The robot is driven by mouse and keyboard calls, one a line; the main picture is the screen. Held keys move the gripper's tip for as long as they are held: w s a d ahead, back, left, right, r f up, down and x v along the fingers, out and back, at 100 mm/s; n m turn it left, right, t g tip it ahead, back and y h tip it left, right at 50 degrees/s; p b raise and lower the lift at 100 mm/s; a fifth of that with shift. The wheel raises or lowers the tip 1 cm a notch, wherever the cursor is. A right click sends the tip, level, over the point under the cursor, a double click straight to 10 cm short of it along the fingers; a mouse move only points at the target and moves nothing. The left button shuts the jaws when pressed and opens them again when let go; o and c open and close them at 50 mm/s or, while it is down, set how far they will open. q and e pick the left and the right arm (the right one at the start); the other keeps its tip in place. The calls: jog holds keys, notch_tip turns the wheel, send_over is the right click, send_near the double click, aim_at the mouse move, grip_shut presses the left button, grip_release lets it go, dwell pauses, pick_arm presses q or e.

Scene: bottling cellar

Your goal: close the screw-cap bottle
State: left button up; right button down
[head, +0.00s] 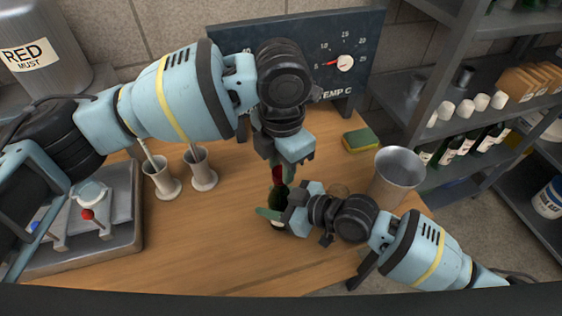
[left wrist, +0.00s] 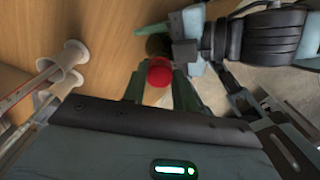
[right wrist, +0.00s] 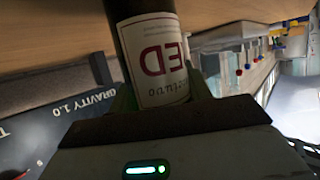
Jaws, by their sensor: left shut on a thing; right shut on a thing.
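The dark green bottle (head: 277,208) stands upright on the wooden table. My right gripper (head: 277,213) is shut around its body from the right. The right wrist view shows the bottle (right wrist: 134,50) close up, with its white label with red letters between the fingers. My left gripper (head: 279,166) is above the bottle, pointing down, shut on the red cap (head: 278,175). The cap (left wrist: 159,73) also shows between the left fingertips in the left wrist view. The cap is at the bottle's top; I cannot tell whether it is seated on the neck, which is mostly hidden.
Two pale cylinders (head: 202,170) with rods stand left of the bottle. A metal tray with a red-knobbed device (head: 88,213) is at the left. A grey cup (head: 397,175) and a sponge (head: 360,139) are at the right. The temperature panel (head: 300,45) stands behind. The front table is clear.

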pick_arm(q)
jog(key=m, duration=0.4)
jog(key=o, duration=0.9)
jog(key=shift+o, duration=0.2)
jog(key=shift+r, duration=2.3)
jog(key=shift+c, duration=0.4)
